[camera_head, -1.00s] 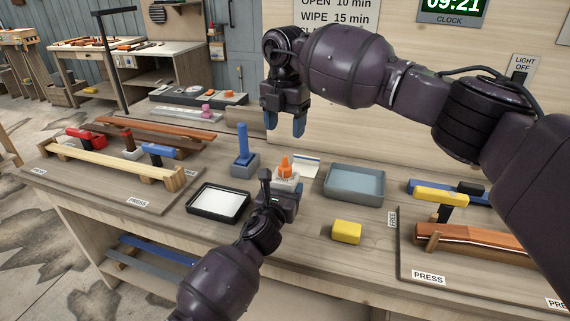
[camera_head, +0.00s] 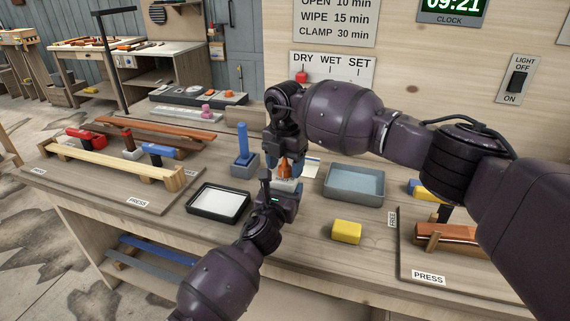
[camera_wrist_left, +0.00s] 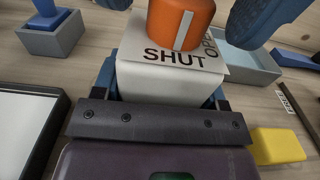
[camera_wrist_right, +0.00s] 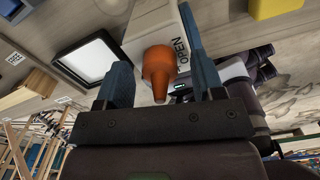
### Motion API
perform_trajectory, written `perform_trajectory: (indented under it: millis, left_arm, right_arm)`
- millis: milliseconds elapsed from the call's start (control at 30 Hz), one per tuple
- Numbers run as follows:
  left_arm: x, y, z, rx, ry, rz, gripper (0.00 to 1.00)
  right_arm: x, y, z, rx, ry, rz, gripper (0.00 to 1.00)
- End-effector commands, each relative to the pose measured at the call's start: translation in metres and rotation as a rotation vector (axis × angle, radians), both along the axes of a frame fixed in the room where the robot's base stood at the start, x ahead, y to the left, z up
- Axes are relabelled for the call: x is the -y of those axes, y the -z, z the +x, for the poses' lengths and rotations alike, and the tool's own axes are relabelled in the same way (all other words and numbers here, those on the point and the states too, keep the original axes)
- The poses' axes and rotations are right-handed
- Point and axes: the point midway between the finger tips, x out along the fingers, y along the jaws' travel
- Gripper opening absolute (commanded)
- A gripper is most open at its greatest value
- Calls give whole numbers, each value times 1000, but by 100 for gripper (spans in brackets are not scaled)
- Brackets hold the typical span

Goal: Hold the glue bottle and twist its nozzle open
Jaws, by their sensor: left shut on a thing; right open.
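The glue bottle (camera_wrist_left: 165,85) is a white block with an orange nozzle (camera_wrist_left: 180,22). Its top reads SHUT and OPEN, and the nozzle's pale stripe lines up with SHUT in the left wrist view. My left gripper (camera_head: 281,190) is shut on the bottle's body, which stands upright with the nozzle on top. My right gripper (camera_wrist_right: 160,75) points down over the bottle. Its blue fingers are open, one on each side of the nozzle, with gaps visible in the right wrist view. The nozzle (camera_head: 285,167) is partly hidden in the head view.
A black-rimmed tray with a white inside (camera_head: 245,212) lies left of the bottle. A blue tool in a grey holder (camera_head: 245,171) stands behind it. A grey bin (camera_head: 353,194), a yellow block (camera_head: 347,232) and a clamping board (camera_head: 410,270) lie to the right.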

Motion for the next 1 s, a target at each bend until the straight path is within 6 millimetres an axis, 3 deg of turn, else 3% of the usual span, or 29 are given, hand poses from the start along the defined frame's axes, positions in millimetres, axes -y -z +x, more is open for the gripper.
perform_trajectory:
  millis: [67,400,733,1000]
  left_arm:
    - [0,0,0,0,0,0,28]
    - [0,0,0,0,0,0,28]
    - [0,0,0,0,0,0,28]
    - [0,0,0,0,0,0,28]
  right_arm:
    - [0,0,0,0,0,0,62]
    - [0,0,0,0,0,0,12]
    - [0,-1,0,0,-49,0,12]
    - [0,-1,0,0,-226,-1,12]
